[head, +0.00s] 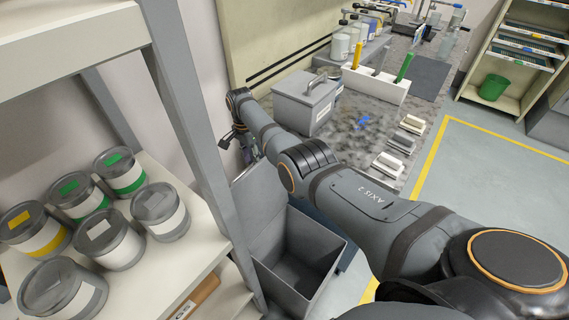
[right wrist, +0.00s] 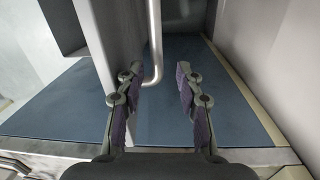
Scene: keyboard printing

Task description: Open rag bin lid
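The grey rag bin (head: 276,292) stands low beside the bench, its inside visible and empty-looking. Its lid (head: 262,197) is raised, standing steeply at the bin's back left. My right gripper (head: 237,138) is small in the head view, beyond the lid's upper edge. In the right wrist view, my right gripper (right wrist: 160,77) is open, fingers apart. A bent metal handle (right wrist: 155,40) passes between the fingertips, with a gap on the right; I cannot tell whether the left finger touches it. A grey panel, apparently the lid (right wrist: 108,40), stands left of the handle. My left gripper is out of view.
A shelf unit (head: 205,150) with several paint cans stands close on the left. The bench (head: 345,150) carries a grey lidded box (head: 303,103), a white holder (head: 375,84) and several small blocks. Open floor (head: 470,180) lies to the right.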

